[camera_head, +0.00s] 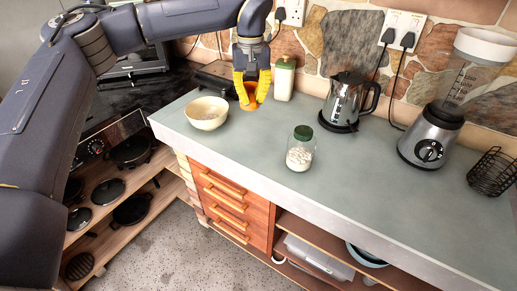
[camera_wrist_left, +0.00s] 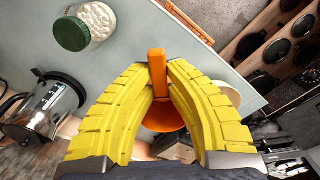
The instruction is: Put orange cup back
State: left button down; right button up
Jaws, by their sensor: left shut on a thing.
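The orange cup (camera_head: 249,105) is at the back of the grey counter, between the cream bowl and the green-lidded container. My left gripper (camera_head: 252,86) comes down from above with its yellow fingers shut on it. In the left wrist view, the fingertips (camera_wrist_left: 157,66) close on an upright orange part of the cup (camera_wrist_left: 157,78), likely its handle, with its round body below and between the fingers. I cannot tell whether the cup touches the counter. My right gripper is not in view.
A cream bowl (camera_head: 206,113) stands just left of the cup.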

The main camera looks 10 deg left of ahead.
pick_arm(q)
jog(key=shift+w+r, duration=0.2)
jog(key=shift+w, duration=0.2)
jog(key=shift+w+n, duration=0.25)
jog(key=shift+n, duration=0.15)
notch_tip(320, 180, down, 20)
jog(key=shift+s+r, duration=0.1)
jog(key=shift+s, duration=0.05)
jog(key=c, duration=1.5)
grip_release()
notch_tip(320, 180, up, 12)
jog(key=shift+r, duration=0.1)
